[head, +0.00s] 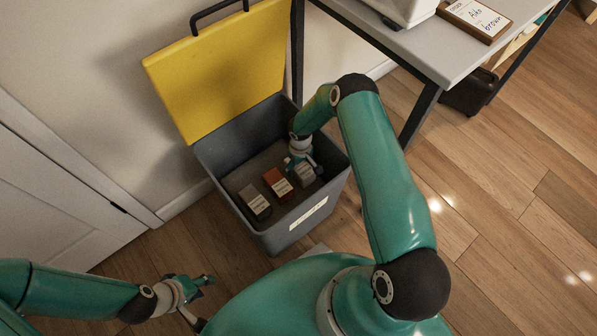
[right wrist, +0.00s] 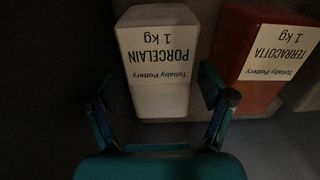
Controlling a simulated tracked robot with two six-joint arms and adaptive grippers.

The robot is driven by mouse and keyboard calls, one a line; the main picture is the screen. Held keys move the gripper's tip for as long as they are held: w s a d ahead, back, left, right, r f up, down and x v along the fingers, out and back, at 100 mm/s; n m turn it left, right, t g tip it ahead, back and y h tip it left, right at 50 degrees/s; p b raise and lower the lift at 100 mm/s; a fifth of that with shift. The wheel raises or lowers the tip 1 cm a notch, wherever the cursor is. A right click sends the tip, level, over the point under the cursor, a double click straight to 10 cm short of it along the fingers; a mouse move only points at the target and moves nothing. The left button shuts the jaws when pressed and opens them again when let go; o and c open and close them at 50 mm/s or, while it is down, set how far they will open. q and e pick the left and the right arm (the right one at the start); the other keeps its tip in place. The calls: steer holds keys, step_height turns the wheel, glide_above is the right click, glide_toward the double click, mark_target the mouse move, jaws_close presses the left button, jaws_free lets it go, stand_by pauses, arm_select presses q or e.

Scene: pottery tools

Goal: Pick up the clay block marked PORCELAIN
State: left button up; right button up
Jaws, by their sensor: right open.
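The PORCELAIN block (right wrist: 158,55) is pale with a white label, upside down in the right wrist view. In the head view it is the rightmost block (head: 306,176) in the grey bin (head: 262,233), partly hidden by my right gripper (head: 304,165). My right gripper also shows in the right wrist view (right wrist: 164,92). It is open and empty, with its fingers on either side of the block's near end; I cannot tell whether they touch it. My left gripper (head: 203,301) is outside the bin, above the floor, with its fingers apart and nothing between them.
The orange-brown TERRACOTTA block (right wrist: 263,58) lies close beside the porcelain one. A grey-brown block (head: 255,202) is further left in the bin. The bin's yellow lid (head: 215,72) stands open against the wall. A grey table (head: 445,52) stands right of the bin.

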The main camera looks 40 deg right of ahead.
steer(key=shift+f, duration=0.15)
jaws_close()
steer(key=shift+w, duration=0.1)
stand_by(0.4)
